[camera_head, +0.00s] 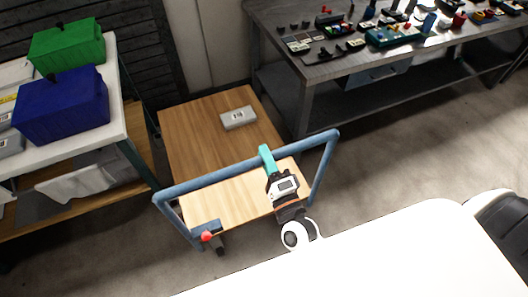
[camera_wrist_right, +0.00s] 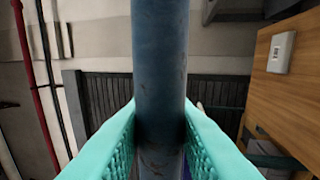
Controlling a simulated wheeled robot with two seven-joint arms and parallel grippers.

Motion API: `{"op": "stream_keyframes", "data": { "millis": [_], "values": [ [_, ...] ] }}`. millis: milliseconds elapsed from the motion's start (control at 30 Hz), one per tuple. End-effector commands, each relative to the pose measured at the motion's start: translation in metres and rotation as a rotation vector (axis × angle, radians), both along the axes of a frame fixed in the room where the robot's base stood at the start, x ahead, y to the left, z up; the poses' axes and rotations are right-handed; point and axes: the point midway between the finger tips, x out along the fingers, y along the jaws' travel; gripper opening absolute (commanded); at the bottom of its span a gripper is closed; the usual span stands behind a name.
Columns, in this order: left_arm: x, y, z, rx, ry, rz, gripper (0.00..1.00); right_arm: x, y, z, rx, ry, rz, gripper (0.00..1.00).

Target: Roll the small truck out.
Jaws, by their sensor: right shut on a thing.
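The small truck is a flat cart with a wooden deck (camera_head: 190,130) and a blue tubular handle (camera_head: 325,165) at its near end. My right gripper (camera_head: 267,158), with teal fingers, is at the top bar of the handle. In the right wrist view, its fingers stand on both sides of the blue bar (camera_wrist_right: 158,60), shut on it. A grey box (camera_head: 238,118) with a white label lies on the deck; it also shows in the right wrist view (camera_wrist_right: 281,52). My left gripper is not in view.
A white-topped table (camera_head: 80,135) with green (camera_head: 66,45) and blue (camera_head: 60,105) bins stands close on the left. A grey workbench (camera_head: 310,75) with many small items stands at the back right, near the deck. Bare floor (camera_head: 400,150) lies to the right.

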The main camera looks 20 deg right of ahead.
Motion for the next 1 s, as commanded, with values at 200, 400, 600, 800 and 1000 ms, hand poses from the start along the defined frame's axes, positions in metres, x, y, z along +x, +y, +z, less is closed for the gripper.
{"op": "stream_keyframes", "data": {
  "millis": [200,400,600,800,1000],
  "values": [
    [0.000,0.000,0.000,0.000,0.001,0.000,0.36,-0.001,0.001,-0.003,-0.001,0.007,0.003,0.00],
    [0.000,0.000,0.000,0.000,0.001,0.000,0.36,-0.001,0.001,-0.003,-0.001,0.006,0.002,0.40],
    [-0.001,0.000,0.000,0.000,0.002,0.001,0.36,0.000,0.000,-0.001,0.000,0.003,0.001,0.44],
    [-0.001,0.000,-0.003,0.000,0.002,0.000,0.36,-0.007,0.000,-0.004,0.000,0.003,0.001,0.44],
    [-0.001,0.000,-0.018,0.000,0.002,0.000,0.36,-0.040,-0.001,-0.014,-0.001,0.006,0.002,0.44]
  ]
}}
